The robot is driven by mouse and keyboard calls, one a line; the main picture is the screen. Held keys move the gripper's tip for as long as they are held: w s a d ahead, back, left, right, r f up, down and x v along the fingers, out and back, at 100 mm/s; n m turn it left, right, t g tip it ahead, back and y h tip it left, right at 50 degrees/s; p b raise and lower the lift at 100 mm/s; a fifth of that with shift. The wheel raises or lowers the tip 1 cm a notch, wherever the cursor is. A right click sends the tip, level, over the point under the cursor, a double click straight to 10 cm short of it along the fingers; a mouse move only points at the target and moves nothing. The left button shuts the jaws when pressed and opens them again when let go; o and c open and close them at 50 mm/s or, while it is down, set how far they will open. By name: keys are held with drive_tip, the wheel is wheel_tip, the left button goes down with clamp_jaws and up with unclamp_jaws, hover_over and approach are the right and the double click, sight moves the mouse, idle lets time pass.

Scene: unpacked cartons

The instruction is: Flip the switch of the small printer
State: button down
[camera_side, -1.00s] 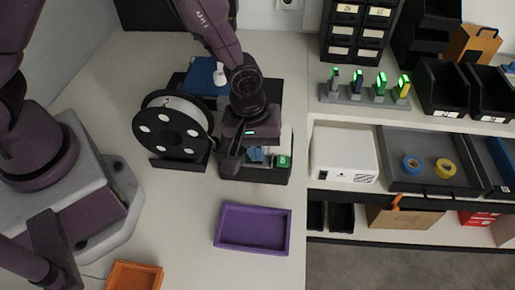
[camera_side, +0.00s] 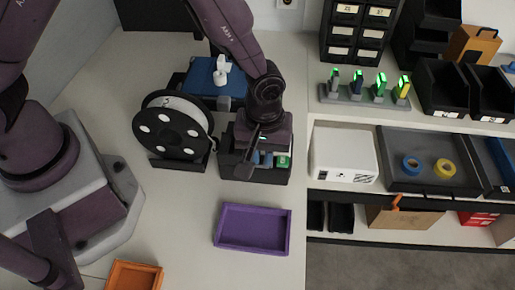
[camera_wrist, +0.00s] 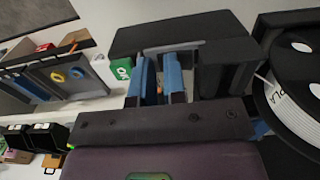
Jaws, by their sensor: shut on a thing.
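The small printer is dark, with a blue bed (camera_side: 204,79) at the back and a black front box (camera_side: 236,171); a white print stands on the bed. A small green part (camera_side: 283,162) with a white mark sits at the front right corner; it also shows in the wrist view (camera_wrist: 121,69). My gripper (camera_side: 262,160) is low at the front box, just left of the green part. In the wrist view its blue fingers (camera_wrist: 160,88) stand close together with a narrow dark thing between them. I cannot make out the switch itself; my gripper hides part of the front.
A black filament spool (camera_side: 172,128) stands close left of the printer. A purple tray (camera_side: 253,249) and an orange tray (camera_side: 134,276) lie toward the front. A shelf at right holds a white box (camera_side: 343,155) and black bins. The table left of the purple tray is clear.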

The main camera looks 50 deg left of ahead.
sight(261, 160)
drive_tip(key=shift+s+a+f, duration=0.25)
drive_tip(key=shift+a+f, duration=0.05)
drive_tip(key=shift+f, duration=0.2)
drive_tip(key=shift+s+a+r, duration=0.15)
drive_tip(key=shift+s+a, duration=0.35)
drive_tip(key=shift+a, duration=0.1)
wheel_tip(261, 160, up, 14)
drive_tip(key=w+d, duration=0.1)
drive_tip(key=d, duration=0.1)
drive_tip(key=s+a+r+m+t, duration=0.5)
drive_tip(key=s+a+r+m, duration=0.4)
drive_tip(key=s+a+r, duration=0.4)
drive_tip(key=a+r, duration=0.2)
drive_tip(key=a, duration=0.1)
drive_tip(key=shift+s+a+t, duration=0.15)
drive_tip(key=shift+a+t, duration=0.1)
drive_tip(key=shift+t, duration=0.05)
